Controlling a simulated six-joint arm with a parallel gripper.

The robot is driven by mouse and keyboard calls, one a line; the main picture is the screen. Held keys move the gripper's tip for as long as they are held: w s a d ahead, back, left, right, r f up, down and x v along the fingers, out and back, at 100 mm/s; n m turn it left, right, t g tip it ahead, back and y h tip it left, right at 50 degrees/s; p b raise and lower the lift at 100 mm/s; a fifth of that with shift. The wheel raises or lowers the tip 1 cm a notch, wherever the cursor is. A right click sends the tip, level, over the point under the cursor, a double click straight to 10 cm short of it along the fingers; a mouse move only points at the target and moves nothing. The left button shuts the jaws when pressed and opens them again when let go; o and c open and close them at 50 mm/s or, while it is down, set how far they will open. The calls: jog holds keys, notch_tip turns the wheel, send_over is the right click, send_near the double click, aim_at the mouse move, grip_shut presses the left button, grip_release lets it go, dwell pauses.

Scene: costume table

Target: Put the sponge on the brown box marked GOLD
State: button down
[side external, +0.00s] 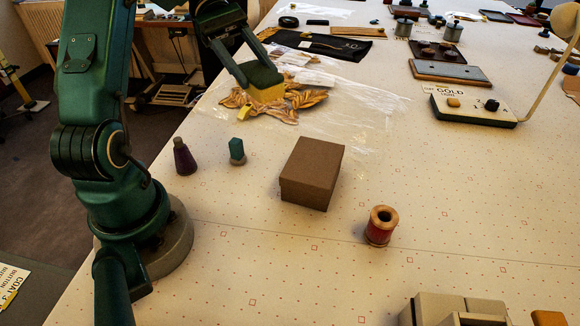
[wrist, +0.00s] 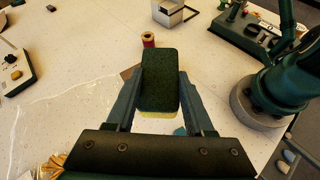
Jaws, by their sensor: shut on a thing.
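The sponge (side external: 264,92), dark green on top and yellow below, is between the fingers of my gripper (side external: 262,76) at the upper middle of the side view. My gripper is shut on it. In the wrist view the sponge (wrist: 159,82) sticks out ahead of the fingers. The closed brown box (side external: 312,172) stands on the table, nearer the side camera and apart from the sponge. No marking shows on its visible faces. In the wrist view the sponge and fingers hide most of the box (wrist: 127,73).
Gold leaf-shaped trim (side external: 290,104) and clear plastic sheeting (side external: 350,112) lie around and below the sponge. A purple bottle-shaped piece (side external: 184,158) and a teal-topped piece (side external: 237,150) stand left of the box. A red thread spool (side external: 380,226) stands to its right.

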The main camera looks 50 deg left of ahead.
send_over(307, 156)
notch_tip(307, 156, down, 7)
jog(key=shift+r, duration=0.15)
jog(key=shift+f, duration=2)
jog(key=shift+c, duration=1.4)
grip_release()
